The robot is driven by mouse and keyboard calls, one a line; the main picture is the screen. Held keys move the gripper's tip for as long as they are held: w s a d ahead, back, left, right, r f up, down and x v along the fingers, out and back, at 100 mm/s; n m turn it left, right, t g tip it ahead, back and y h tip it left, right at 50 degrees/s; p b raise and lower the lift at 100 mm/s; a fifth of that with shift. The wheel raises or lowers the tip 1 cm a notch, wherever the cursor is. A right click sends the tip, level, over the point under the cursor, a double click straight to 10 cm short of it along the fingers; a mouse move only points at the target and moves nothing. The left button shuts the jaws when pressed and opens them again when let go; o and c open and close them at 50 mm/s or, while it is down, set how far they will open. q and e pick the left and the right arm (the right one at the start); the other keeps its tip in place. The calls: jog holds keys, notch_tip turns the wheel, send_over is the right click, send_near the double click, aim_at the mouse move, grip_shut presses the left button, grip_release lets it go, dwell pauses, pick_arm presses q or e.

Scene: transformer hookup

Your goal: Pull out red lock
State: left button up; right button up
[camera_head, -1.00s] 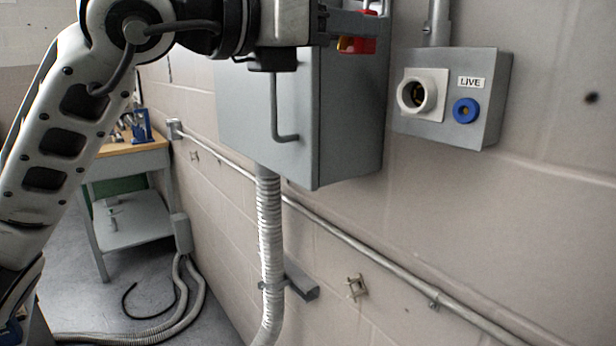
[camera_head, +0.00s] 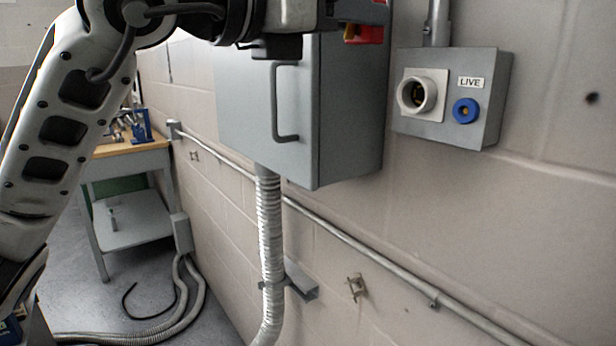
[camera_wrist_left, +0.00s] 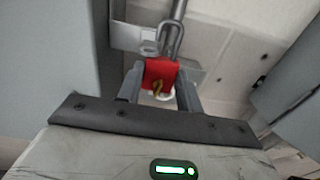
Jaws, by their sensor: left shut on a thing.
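The red lock (camera_wrist_left: 160,74) is a small padlock with a brass-coloured detail on its face, between the two fingers of my left gripper (camera_wrist_left: 159,88) in the left wrist view. The gripper is shut on its body. The metal shackle (camera_wrist_left: 172,36) stands above the body beside a metal hasp plate (camera_wrist_left: 133,37); I cannot tell whether it still passes through the plate. In the head view the red lock (camera_head: 364,34) shows partly, at the top beside the grey box (camera_head: 330,120), and my left gripper is cut off by the top edge. My right gripper is not in view.
The box has a bar handle (camera_head: 276,105) on its front, below my left wrist. A grey LIVE box (camera_head: 482,110) with a white socket and blue plug is on the wall to the right. A workbench (camera_head: 130,160) stands at the left. The wall below is mostly clear.

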pick_arm(q)
jog(key=shift+s+d+b, duration=0.45)
jog(key=shift+s, duration=0.2)
jog(key=shift+s+d+b, duration=0.4)
jog(key=shift+s+d, duration=0.05)
jog(key=shift+s, duration=0.2)
jog(key=shift+a, duration=0.1)
jog(key=b+v, duration=0.2)
jog(key=v, duration=0.3)
